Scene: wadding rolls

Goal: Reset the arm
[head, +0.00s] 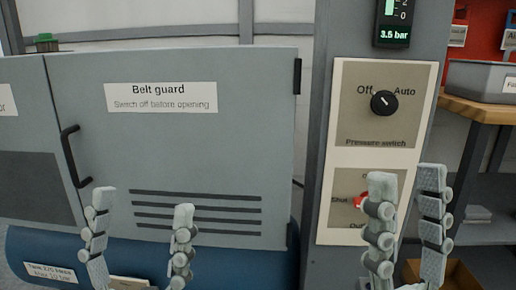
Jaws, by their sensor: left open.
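My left gripper (143,199) is open and empty, fingers up, in front of the lower part of the belt guard door (200,145). My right gripper (407,173) is also up, its fingers apart with nothing seen between them. It is in front of the grey post, at the right edge of the lower switch panel. That panel has a red knob (360,201), partly hidden by a right finger. Above it is the pressure switch (384,103), a black knob between Off and Auto. Its pale mark seems to lean toward Off.
The belt guard door looks shut, with a black handle (74,157) at left. A blue tank (220,265) lies below. A gauge (394,33) reads 3.5 bar. At right are a wooden-topped bench (482,109) with a grey bin (480,80) and a cardboard box (455,274).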

